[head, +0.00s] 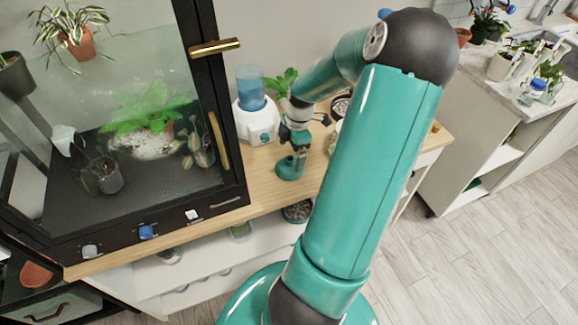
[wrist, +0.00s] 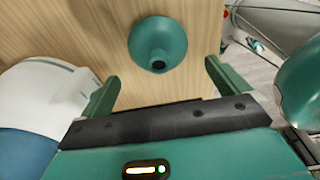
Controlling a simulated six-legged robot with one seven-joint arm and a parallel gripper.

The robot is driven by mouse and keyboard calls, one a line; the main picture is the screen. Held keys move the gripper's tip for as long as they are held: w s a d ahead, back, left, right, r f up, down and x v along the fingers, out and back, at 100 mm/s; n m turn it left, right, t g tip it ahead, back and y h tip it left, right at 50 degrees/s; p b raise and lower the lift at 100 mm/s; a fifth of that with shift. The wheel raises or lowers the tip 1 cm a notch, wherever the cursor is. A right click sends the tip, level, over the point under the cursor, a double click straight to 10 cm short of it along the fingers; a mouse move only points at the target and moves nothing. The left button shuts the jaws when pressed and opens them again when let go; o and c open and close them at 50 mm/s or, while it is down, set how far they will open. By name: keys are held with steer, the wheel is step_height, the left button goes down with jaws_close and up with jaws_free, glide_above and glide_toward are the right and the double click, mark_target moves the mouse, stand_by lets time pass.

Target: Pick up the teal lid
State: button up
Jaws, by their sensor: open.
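The teal lid (head: 289,170) lies on the wooden tabletop near its front edge in the head view. In the wrist view the lid (wrist: 160,42) is round, with a raised middle and a dark spot on top. My gripper (head: 299,150) is just above the lid in the head view, with its fingers pointing down. In the wrist view my gripper (wrist: 161,72) is open, one finger on each side, with nothing between the fingers. The lid appears just beyond the fingertips, roughly centred between them. I cannot tell whether a finger touches it.
A white dispenser (head: 257,121) with a blue bottle (head: 251,86) stands left of my gripper; its white body also fills the left of the wrist view (wrist: 42,92). A black-framed glass plant case (head: 235,150) stands further left. A leafy plant (head: 281,82) is behind.

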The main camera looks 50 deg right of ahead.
mark_target(290, 159)
steer(key=f, duration=0.6)
steer(key=shift+w+a, duration=0.2)
steer(key=shift+a, duration=0.1)
steer(key=shift+r, duration=0.1)
steer(key=shift+c, duration=0.2)
steer(key=c, duration=0.8)
